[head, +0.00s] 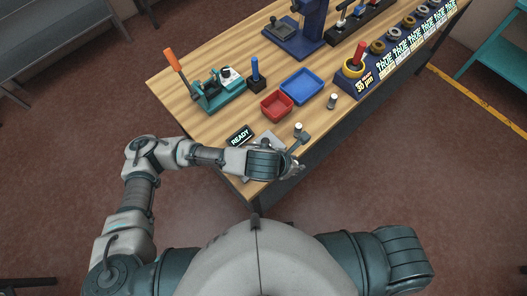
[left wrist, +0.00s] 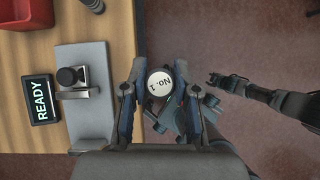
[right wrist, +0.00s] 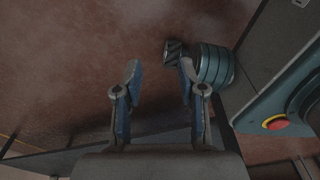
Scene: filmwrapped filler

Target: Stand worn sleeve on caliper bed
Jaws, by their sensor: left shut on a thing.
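My left gripper (head: 297,167) is shut on the worn sleeve (left wrist: 159,83), whose round white top reads "No. 1" and faces the left wrist camera. In the head view my gripper mostly hides the sleeve. It is held just off the bench edge, beside the caliper bed and apart from it. The bed is a grey plate (left wrist: 95,125), also partly visible in the head view (head: 273,141). A dark round post with a metal block (left wrist: 70,77) stands on it; no sleeve shows on the bare plate. My right gripper (right wrist: 155,85) is open and empty, away from the bench.
A READY display (head: 240,135) lies beside the bed. A red tray (head: 277,106), a blue tray (head: 300,86) and a small grey cylinder (head: 332,101) are farther along the bench. A clamp with an orange handle (head: 173,60) stands at the back left.

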